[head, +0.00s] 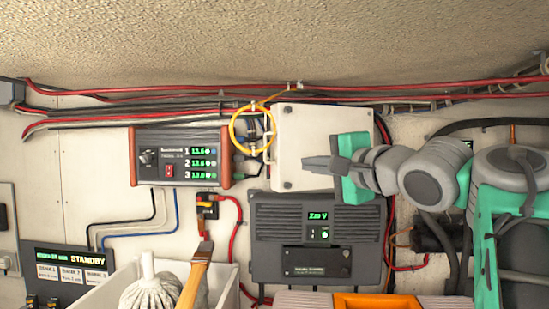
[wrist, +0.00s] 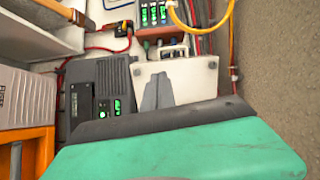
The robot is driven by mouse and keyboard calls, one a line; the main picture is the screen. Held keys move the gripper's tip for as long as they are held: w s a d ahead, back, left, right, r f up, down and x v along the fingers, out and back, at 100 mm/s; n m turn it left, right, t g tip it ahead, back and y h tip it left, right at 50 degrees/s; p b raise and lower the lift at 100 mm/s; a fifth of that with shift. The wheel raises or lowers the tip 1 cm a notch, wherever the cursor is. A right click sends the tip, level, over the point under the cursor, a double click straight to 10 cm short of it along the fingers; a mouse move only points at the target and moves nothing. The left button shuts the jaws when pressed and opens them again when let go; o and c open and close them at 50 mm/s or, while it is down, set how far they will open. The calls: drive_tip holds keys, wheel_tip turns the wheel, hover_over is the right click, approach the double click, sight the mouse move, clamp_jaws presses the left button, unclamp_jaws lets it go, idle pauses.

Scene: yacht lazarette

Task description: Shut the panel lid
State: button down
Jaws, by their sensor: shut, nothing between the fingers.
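The white panel lid (head: 310,120) is a square plate with dark screws near its corners, in the upper middle of the head view. Dark fittings show at its left edge, and I cannot tell how far it stands open. My gripper (head: 305,163) is shut and empty, with its grey fingers pointing left across the lid's lower middle. In the wrist view the lid (wrist: 194,82) lies beyond the grey fingertips (wrist: 157,92). I cannot tell whether the fingers touch it.
A yellow ring (head: 233,128) hangs at the lid's left edge. A red-ended meter box (head: 180,157) is left of it. A dark grey unit (head: 315,235) is just below. A white bin (head: 105,290) with a mop head and brush stands lower left. Red and black cables run above.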

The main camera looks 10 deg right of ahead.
wheel_tip(320, 180, up, 3)
drive_tip(key=s+y, duration=0.1)
drive_tip(key=s, duration=0.1)
drive_tip(key=p, duration=0.3)
approach(266, 147)
drive_tip(key=shift+m, duration=0.4)
drive_tip(key=x, duration=0.7)
drive_tip(key=shift+d, duration=0.1)
